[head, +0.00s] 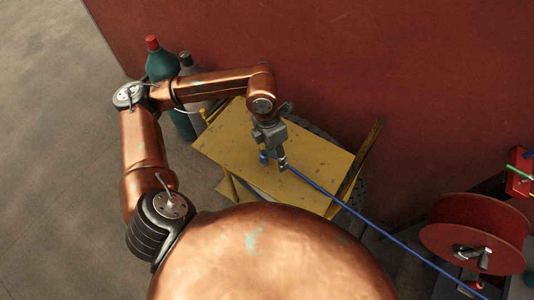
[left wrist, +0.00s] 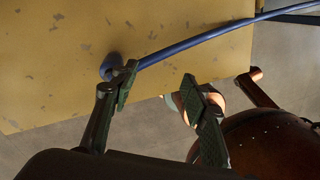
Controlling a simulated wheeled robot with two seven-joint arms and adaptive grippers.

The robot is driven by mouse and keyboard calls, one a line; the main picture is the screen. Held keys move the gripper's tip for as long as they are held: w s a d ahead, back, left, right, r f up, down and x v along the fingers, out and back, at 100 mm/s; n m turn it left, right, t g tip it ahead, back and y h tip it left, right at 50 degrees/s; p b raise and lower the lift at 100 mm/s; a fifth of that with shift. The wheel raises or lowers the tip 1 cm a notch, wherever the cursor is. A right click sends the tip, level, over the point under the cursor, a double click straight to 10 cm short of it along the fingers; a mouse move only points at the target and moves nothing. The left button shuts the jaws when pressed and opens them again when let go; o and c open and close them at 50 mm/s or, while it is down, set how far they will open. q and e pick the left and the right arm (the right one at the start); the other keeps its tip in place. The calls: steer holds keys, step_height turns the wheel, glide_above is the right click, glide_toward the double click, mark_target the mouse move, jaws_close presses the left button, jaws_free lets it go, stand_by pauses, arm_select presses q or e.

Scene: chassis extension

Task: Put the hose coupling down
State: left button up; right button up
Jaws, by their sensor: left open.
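The hose coupling (head: 263,156) is a small blue end piece on the worn yellow tabletop (head: 235,130). A blue hose (head: 350,208) runs from it to the lower right. My left gripper (head: 282,164) points down just right of the coupling, by the hose. In the left wrist view the jaws (left wrist: 165,95) are open with nothing gripped between them. There the coupling (left wrist: 110,66) shows beyond the left finger, which partly covers it; I cannot tell whether that finger touches it. My right gripper is not in view.
A red hose reel (head: 470,232) stands at the lower right. A teal bottle with a red cap (head: 160,65) and a grey bottle (head: 187,63) stand behind the table's left side. A red wall (head: 350,60) rises behind. The tabletop's left part is clear.

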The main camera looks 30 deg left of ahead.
mark_target(264, 154)
arm_select(q)
steer(key=a, duration=0.2)
steer(key=w+a+y, duration=0.2)
steer(key=a, duration=0.1)
steer(key=shift+a+f+n, duration=0.2)
steer(key=shift+a+n, duration=0.1)
steer(key=shift+a, duration=0.05)
step_height(264, 154, down, 6)
steer(key=p, duration=0.3)
steer(key=shift+s+d, duration=0.1)
steer(key=shift+d, duration=0.05)
steer(key=shift+f, duration=0.55)
steer(key=shift+c, duration=0.7)
jaws_close()
